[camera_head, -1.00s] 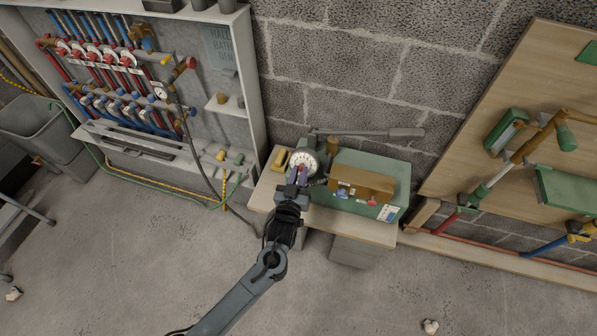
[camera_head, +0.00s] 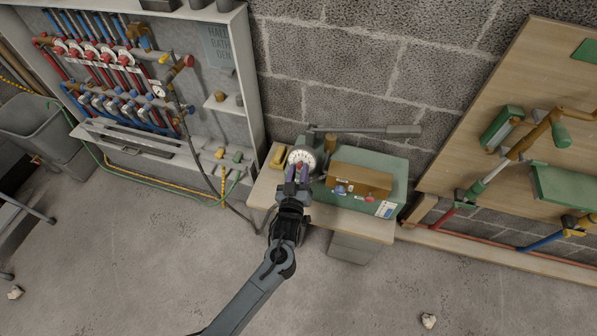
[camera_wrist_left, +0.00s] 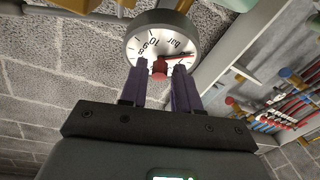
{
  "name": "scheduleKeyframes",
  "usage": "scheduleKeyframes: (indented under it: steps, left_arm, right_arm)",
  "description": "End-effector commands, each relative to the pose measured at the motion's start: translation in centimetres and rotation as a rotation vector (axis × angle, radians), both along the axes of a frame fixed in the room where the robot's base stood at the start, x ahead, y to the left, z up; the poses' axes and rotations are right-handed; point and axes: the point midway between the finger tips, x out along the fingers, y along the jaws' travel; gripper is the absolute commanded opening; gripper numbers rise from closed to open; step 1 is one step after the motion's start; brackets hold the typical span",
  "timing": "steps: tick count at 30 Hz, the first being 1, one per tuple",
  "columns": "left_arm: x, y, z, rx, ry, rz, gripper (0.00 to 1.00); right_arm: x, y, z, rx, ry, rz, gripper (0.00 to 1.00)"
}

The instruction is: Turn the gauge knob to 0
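The gauge (camera_head: 306,153) is a round white dial with a dark rim on the bench, at the foot of the lever tool. In the left wrist view its dial (camera_wrist_left: 150,38) shows black marks, the word "bar" and a thin red needle pointing to the picture's right. A red knob (camera_wrist_left: 159,69) shows at the dial's near edge, between my left fingertips. My left gripper (camera_head: 297,173) has purple fingers, spread in front of the gauge; it also shows in the left wrist view (camera_wrist_left: 161,74). Gaps seem to show beside the knob. My right gripper is out of view.
The lever's long handle (camera_head: 365,131) runs behind. A pipe manifold cabinet (camera_head: 254,90) stands at left. The floor in front is open.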

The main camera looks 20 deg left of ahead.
Motion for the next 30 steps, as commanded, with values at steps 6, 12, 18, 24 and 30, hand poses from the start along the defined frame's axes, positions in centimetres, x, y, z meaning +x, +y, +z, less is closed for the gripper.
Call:
scheduleKeyframes:
  steps: [6, 12, 18, 24, 30]
  left_arm:
    - [0.0, 0.0, 0.0, 0.001, 0.000, 0.000, 0.44]
    - [-0.2, 0.0, 0.1, 0.001, 0.000, 0.000, 0.44]
    - [-2.2, -0.4, 0.2, 0.000, 0.002, -0.001, 0.44]
    - [-5.6, -1.2, 0.2, -0.001, 0.003, -0.001, 0.44]
    - [-8.6, -1.8, 0.2, 0.001, 0.002, -0.001, 0.44]
  right_arm:
    - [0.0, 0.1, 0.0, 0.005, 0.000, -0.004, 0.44]
    - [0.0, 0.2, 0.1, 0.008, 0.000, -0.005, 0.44]
    - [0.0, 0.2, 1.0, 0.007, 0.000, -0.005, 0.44]
    - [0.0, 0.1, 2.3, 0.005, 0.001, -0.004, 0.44]
    - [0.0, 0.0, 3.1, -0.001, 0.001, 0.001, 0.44]
